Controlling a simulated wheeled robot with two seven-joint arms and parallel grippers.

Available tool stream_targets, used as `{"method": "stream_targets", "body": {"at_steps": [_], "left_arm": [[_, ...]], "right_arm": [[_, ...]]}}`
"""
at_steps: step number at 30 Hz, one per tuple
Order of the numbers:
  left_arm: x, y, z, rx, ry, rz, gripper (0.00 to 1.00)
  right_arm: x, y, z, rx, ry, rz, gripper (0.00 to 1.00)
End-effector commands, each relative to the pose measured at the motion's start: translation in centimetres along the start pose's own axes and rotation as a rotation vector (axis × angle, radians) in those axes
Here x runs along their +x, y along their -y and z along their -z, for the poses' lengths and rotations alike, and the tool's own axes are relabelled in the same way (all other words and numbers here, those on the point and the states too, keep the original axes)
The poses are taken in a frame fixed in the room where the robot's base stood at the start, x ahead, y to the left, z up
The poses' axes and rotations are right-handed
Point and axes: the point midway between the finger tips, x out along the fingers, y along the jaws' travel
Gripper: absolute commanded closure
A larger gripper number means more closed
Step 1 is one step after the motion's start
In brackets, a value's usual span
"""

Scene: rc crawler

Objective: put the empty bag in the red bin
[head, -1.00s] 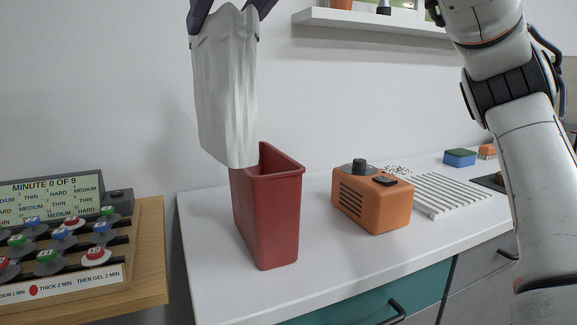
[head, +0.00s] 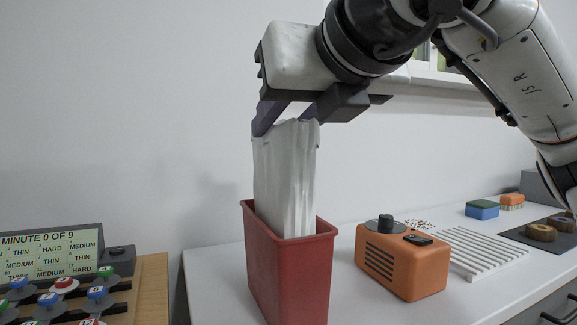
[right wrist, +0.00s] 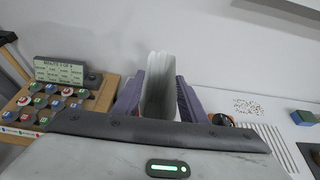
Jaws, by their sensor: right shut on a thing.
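The empty bag (head: 284,175) is white and hangs upright from my right gripper (head: 285,117). The gripper is shut on its top edge. The bag's lower end is inside the mouth of the red bin (head: 290,275), hidden behind the bin's front rim. The bin stands on the white counter. My left gripper is in neither view.
An orange appliance (head: 402,262) with a dark knob stands just right of the bin. A white slatted rack (head: 478,250), a sponge (head: 482,209) and a dark board (head: 545,238) lie farther right. A wooden stand (head: 152,285) with a display panel (head: 50,252) is at left.

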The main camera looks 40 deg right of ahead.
Motion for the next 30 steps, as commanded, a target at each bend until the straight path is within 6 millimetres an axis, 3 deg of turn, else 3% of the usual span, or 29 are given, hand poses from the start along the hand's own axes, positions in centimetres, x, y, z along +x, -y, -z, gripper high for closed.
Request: {"method": "stream_targets", "body": {"at_steps": [10, 17, 24, 30], "left_arm": [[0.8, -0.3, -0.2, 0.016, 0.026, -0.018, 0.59], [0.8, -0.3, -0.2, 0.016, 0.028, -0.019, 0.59], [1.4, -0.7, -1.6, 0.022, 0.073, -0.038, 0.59], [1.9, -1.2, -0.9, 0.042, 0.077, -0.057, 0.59]], "right_arm": [[1.5, 0.1, 3.6, 0.001, 0.000, 0.002, 0.94], [1.5, 0.1, 3.6, 0.002, 0.000, 0.001, 0.94], [1.8, 0.0, 4.3, 0.001, 0.000, 0.000, 0.94], [2.0, 0.0, 4.7, 0.002, 0.000, 0.000, 0.94]]}}
